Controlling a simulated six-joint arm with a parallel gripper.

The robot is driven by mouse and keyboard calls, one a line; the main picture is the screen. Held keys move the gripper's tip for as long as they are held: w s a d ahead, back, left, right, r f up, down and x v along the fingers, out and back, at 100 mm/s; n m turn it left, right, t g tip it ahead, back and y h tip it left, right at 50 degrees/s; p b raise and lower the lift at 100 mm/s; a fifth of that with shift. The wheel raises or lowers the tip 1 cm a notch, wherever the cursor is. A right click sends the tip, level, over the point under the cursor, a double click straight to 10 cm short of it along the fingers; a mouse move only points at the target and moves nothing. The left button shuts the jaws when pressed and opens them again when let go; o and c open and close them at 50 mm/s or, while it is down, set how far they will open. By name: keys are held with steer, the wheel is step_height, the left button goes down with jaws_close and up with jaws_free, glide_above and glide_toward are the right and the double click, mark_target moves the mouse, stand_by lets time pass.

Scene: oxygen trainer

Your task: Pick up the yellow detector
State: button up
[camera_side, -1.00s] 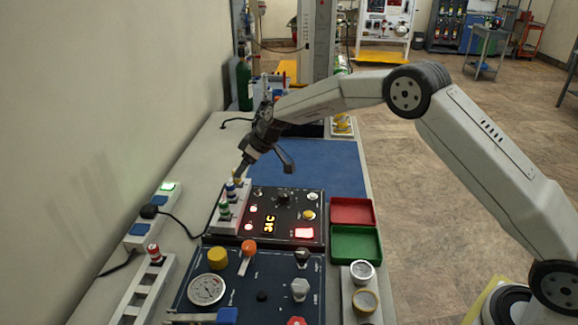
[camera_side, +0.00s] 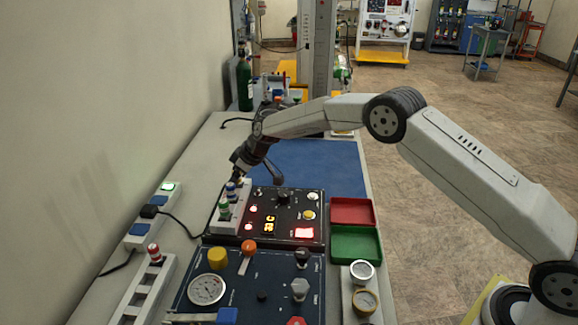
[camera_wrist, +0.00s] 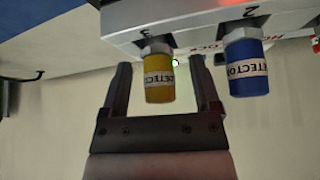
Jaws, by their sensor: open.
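The yellow detector (camera_wrist: 158,82) is a short labelled cylinder seated in slot 3 of a pale rack (camera_wrist: 165,35) in the wrist view. My gripper (camera_wrist: 160,72) is open, with one finger on each side of the yellow detector. Gaps show between both fingers and the detector. In the side view my gripper (camera_side: 238,170) is at the far end of the rack (camera_side: 220,226), and the yellow detector is hidden there. The blue detector (camera_wrist: 246,70) sits in slot 2, just right of the right finger. It also shows in the side view (camera_side: 231,191).
A green detector (camera_side: 224,209) stands nearer in the rack. A black panel with a lit display (camera_side: 269,224) is right of it. Red (camera_side: 352,223) and green (camera_side: 343,258) trays lie farther right. The blue mat (camera_side: 310,165) is bare. A wall is at left.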

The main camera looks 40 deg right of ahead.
steer(key=shift+c, duration=0.2)
jaws_close()
steer(key=shift+r, duration=0.15)
steer(key=shift+r, duration=1.4)
steer(key=s+d+r, duration=0.1)
steer(key=s+r, duration=0.9)
steer(key=s, duration=0.4)
steer(key=shift+d, duration=0.35)
